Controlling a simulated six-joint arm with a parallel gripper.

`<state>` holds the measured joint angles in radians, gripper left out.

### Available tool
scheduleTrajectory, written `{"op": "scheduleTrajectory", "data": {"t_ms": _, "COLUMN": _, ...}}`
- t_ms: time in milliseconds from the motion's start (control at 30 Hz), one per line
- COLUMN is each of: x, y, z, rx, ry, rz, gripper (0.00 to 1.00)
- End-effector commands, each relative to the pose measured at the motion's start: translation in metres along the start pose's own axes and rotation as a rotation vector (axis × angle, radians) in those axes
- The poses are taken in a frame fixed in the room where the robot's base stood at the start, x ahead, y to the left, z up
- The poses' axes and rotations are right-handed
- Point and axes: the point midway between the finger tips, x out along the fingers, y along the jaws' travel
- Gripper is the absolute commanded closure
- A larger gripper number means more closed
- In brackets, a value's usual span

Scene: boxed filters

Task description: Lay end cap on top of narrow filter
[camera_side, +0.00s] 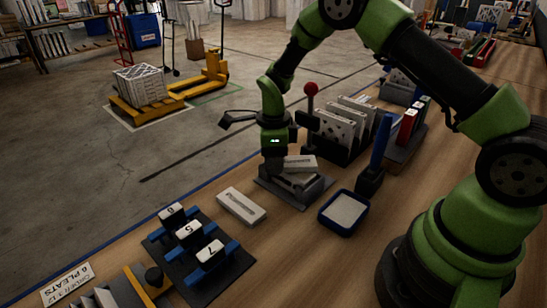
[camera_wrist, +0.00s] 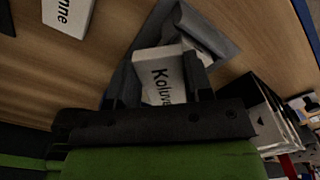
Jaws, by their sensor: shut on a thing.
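My gripper (camera_side: 277,168) is shut on a white box (camera_side: 300,163) above a dark grey stand (camera_side: 315,195). In the wrist view this box (camera_wrist: 160,75), with lettering starting "Koluv", sits between the fingers of my gripper (camera_wrist: 157,85). I cannot tell whether it touches the stand below. A second white box (camera_side: 241,206) lies flat on the bench to the left; its lettered end (camera_wrist: 68,14) shows at the wrist view's top left. I cannot tell which things are the end cap and the narrow filter.
A blue-rimmed tray (camera_side: 325,219) and a blue upright tool (camera_side: 379,150) stand right of the stand. A black rack (camera_side: 322,148) with white panels is behind. Bare bench lies around the second box.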

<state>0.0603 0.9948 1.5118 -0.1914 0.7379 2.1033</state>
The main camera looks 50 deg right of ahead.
Motion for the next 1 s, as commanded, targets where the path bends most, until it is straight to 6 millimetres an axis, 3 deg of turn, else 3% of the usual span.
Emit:
{"op": "scheduleTrajectory", "data": {"t_ms": 333, "x": 0.003, "y": 0.0, "z": 0.0, "rx": 0.001, "ry": 0.0, "rz": 0.0, "gripper": 0.79}}
{"op": "scheduleTrajectory", "data": {"t_ms": 367, "x": 0.004, "y": 0.0, "z": 0.0, "rx": 0.001, "ry": -0.001, "rz": 0.0, "gripper": 0.51}}
{"op": "scheduleTrajectory", "data": {"t_ms": 467, "x": 0.003, "y": 0.0, "z": 0.0, "rx": 0.001, "ry": -0.001, "rz": -0.001, "gripper": 0.28}}
{"op": "scheduleTrajectory", "data": {"t_ms": 767, "x": 0.002, "y": 0.0, "z": 0.0, "rx": 0.001, "ry": -0.001, "rz": -0.001, "gripper": 0.28}}
{"op": "scheduleTrajectory", "data": {"t_ms": 867, "x": -0.007, "y": -0.001, "z": 0.001, "rx": 0.0, "ry": -0.003, "rz": -0.004, "gripper": 0.28}}
{"op": "scheduleTrajectory", "data": {"t_ms": 1000, "x": -0.033, "y": -0.001, "z": 0.001, "rx": 0.001, "ry": -0.005, "rz": -0.006, "gripper": 0.28}}
